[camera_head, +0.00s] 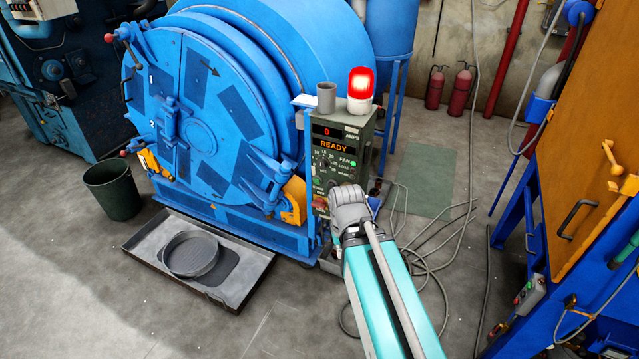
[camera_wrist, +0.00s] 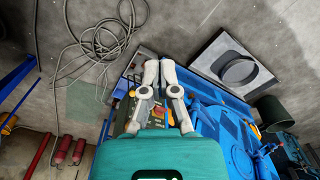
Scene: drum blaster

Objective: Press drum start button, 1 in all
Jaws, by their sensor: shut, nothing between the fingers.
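The control box (camera_head: 340,130) stands at the right side of the big blue drum machine (camera_head: 205,105). Its display reads 0 AMPS and READY in orange, and a green FAN light is lit. A green button (camera_head: 318,182) shows low on the panel's left, with a red one (camera_head: 319,206) below it. My gripper is in front of the panel's lower right, and its fingertips are hidden in the head view.
A lit red beacon (camera_head: 361,84) and a grey cup (camera_head: 326,98) stand on the box. A tray (camera_head: 228,291) with a round pan (camera_head: 190,254) and a green bin (camera_head: 112,190) are left. Loose cables (camera_head: 425,262) lie right, before an orange cabinet (camera_head: 590,130).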

